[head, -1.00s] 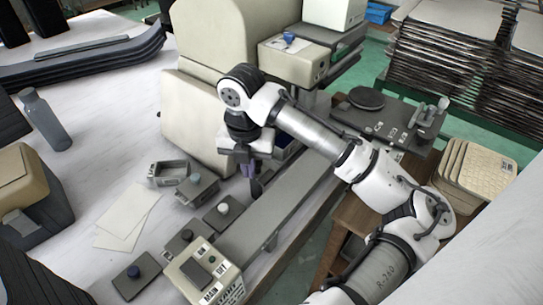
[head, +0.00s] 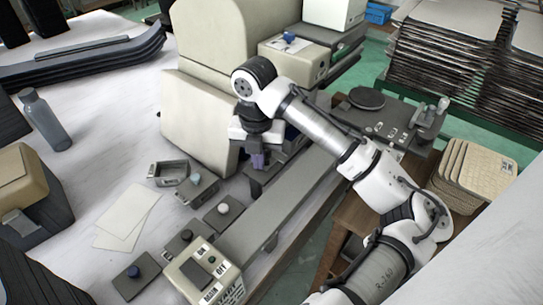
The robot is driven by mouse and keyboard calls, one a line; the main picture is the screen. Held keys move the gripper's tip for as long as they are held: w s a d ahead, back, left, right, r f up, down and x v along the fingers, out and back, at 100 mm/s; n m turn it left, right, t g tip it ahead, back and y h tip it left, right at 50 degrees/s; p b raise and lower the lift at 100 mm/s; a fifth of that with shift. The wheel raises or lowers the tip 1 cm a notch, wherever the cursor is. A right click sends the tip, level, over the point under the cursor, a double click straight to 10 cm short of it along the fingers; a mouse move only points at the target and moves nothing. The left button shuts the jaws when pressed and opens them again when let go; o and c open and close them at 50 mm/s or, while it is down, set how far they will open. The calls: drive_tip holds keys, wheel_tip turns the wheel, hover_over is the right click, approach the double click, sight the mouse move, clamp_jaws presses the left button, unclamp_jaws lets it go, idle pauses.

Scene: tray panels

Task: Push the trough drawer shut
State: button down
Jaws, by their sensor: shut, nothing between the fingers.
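A small grey open-topped trough (head: 171,181) lies on the pale table, left of my gripper. It looks like the trough drawer, but I cannot tell for sure or see how far it is pulled out. My wrist and arm hide part of the machine's lower right side.
A grey plate with a white knob (head: 223,211) and a switch box (head: 203,274) stand nearer the front. A long grey rail (head: 270,215) runs along the table's right edge. Paper sheets (head: 128,216) lie left of the plates. A grey bottle (head: 45,120) stands far left.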

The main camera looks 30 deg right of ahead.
sight(271, 159)
drive_tip(key=shift+d, duration=0.1)
drive_tip(key=shift+w+d, duration=0.25)
drive_tip(key=shift+d, duration=0.4)
drive_tip(key=shift+w+d, duration=0.3)
drive_tip(key=shift+d, duration=0.4)
drive_tip(key=shift+w+d, duration=0.25)
drive_tip(key=shift+d, duration=0.4)
drive_tip(key=shift+s+a+r, duration=0.1)
drive_tip(key=shift+s+a, duration=0.1)
drive_tip(key=shift+a, duration=0.4)
wheel_tip(271, 159, up, 7)
drive_tip(key=p, duration=0.7)
drive_tip(key=shift+s, duration=0.1)
